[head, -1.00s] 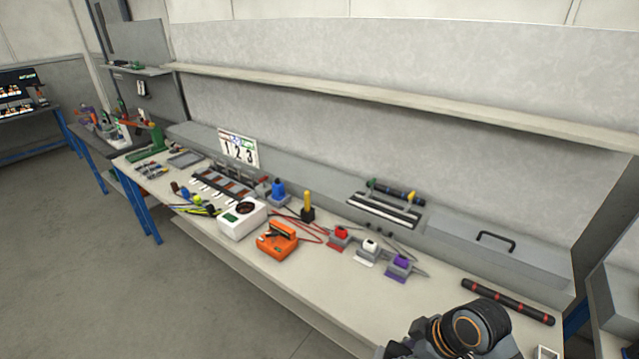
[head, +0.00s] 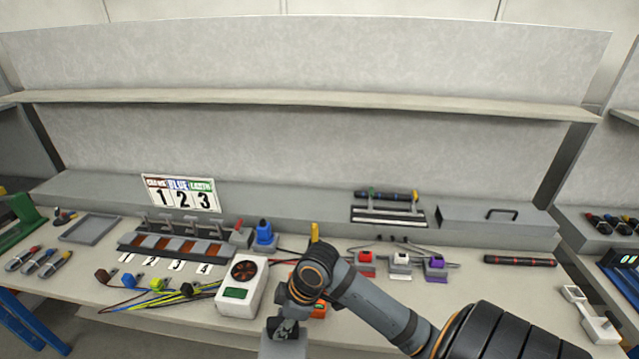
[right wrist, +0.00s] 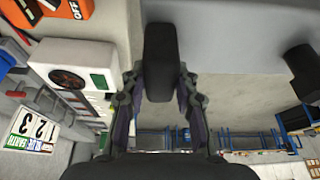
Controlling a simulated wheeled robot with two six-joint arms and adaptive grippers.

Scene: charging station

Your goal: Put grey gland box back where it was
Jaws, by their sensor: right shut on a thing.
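My right gripper (head: 284,326) is over the front edge of the bench, left of centre at the bottom of the head view. It points down and is shut on the grey gland box (head: 280,346), which the lower frame edge cuts off. In the right wrist view the right gripper's fingers (right wrist: 159,85) close on a black block-like part, with the grey box (right wrist: 235,30) behind it. A dark round stub (right wrist: 300,62) sticks out at the right there. I cannot tell whether the box touches anything. My left gripper is not in view.
A white fan unit (head: 238,300) stands just left of my right gripper. An orange device (head: 318,310) is partly hidden behind my arm. Red, white and purple connectors (head: 402,262) stand to the right. A numbered sign (head: 181,194) is at the back. Bare bench (head: 500,290) shows at right.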

